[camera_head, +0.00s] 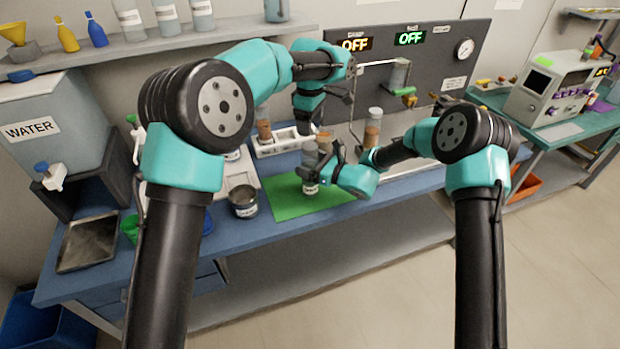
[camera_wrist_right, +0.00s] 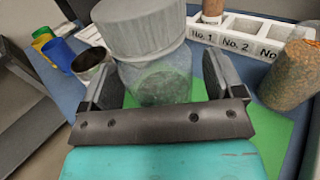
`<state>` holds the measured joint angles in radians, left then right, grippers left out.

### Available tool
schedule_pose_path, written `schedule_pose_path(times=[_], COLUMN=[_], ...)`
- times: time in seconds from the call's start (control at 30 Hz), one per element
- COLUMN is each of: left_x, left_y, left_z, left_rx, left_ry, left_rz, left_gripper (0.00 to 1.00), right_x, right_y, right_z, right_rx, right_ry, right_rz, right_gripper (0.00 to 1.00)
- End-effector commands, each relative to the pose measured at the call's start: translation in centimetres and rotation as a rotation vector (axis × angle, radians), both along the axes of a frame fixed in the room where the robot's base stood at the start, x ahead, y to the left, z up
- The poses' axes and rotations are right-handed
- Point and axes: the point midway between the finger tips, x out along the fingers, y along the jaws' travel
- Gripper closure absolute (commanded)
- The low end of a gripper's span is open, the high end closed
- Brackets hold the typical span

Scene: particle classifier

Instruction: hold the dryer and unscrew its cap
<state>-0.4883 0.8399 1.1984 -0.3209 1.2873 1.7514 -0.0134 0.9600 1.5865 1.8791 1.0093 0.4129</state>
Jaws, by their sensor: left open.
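The dryer (camera_head: 310,172) is a clear jar with a grey cap and a small label near its base. It stands upright on the green mat (camera_head: 335,201). In the right wrist view its ribbed grey cap (camera_wrist_right: 140,28) is at the top, above the clear body (camera_wrist_right: 158,82). My right gripper (camera_head: 318,172) reaches in from the right, low on the jar. Its fingers (camera_wrist_right: 160,82) flank the body closely, below the cap. My left gripper (camera_head: 308,122) points down above the dryer, open and empty, apart from the cap.
A white numbered rack (camera_wrist_right: 232,38) stands behind the mat, and it also shows in the head view (camera_head: 282,146). A metal cup (camera_head: 243,200) stands left of the mat. A brown-filled jar (camera_wrist_right: 290,76) stands right of the dryer. A water tank (camera_head: 50,125) is at the far left.

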Motion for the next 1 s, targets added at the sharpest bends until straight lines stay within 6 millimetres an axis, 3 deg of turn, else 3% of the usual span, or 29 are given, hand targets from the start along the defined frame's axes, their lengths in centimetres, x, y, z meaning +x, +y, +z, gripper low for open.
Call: schedule_pose_path(times=[0.07,0.87,1.0], left_x=[0.00,0.00,0.00], left_y=[0.00,0.00,0.00], left_z=[0.00,0.00,0.00], left_rx=[0.000,0.000,0.000], left_ry=[0.000,0.000,0.000], left_rz=[0.000,-0.007,-0.059], left_gripper=[0.30,0.30,0.30], right_x=[-0.01,-0.01,-0.01], right_y=[-0.02,-0.04,-0.04], right_z=[0.00,0.00,0.00], right_rx=[0.000,0.000,0.000], right_ry=[0.000,0.000,0.000], right_rz=[0.000,0.000,0.000], right_gripper=[0.21,0.97,1.00])
